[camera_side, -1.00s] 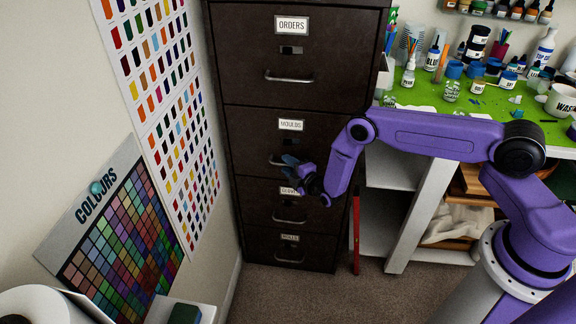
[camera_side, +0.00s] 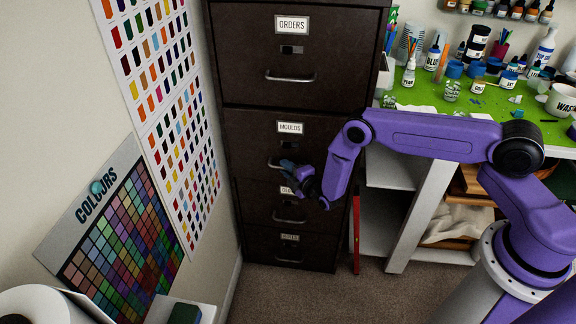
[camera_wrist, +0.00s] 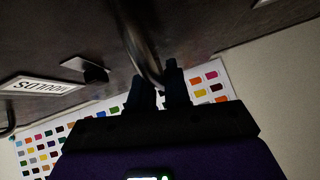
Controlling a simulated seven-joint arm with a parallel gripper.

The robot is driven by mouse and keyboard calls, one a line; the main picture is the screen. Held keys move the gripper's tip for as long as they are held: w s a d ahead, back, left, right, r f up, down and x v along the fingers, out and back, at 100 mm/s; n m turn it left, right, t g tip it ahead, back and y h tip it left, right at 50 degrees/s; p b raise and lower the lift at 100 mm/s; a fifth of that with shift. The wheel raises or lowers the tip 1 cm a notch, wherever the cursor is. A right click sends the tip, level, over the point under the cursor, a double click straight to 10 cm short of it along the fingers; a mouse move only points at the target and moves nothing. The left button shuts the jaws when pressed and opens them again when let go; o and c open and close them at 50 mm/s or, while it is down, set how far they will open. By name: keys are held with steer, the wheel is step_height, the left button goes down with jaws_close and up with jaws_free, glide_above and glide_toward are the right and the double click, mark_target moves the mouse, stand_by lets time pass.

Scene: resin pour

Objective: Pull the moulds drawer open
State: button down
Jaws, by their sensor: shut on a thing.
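The moulds drawer (camera_side: 250,140) is the second from the top in the dark filing cabinet, and its front stands slightly forward of the cabinet. Its label (camera_side: 290,128) reads MOULDS and shows upside down in the wrist view (camera_wrist: 42,86). My gripper (camera_side: 287,165) is at the drawer's handle (camera_side: 273,164), hiding its right part. In the wrist view my gripper (camera_wrist: 159,82) has its two dark fingers on either side of the curved metal handle (camera_wrist: 143,50) and is shut on it.
The orders drawer (camera_side: 240,55) above and two drawers below look shut. Colour charts (camera_side: 165,110) hang on the wall close at left. A green-topped bench (camera_side: 430,97) with bottles and cups stands at right. Carpet (camera_side: 300,295) lies clear in front of the cabinet.

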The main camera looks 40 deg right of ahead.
steer(key=s+a, duration=1.8)
steer(key=c, duration=1.2)
jaws_free()
steer(key=shift+s, duration=0.1)
steer(key=s+r, duration=0.2)
steer(key=s, duration=1.5)
steer(key=shift+d+r, duration=0.15)
steer(key=shift+r, duration=0.1)
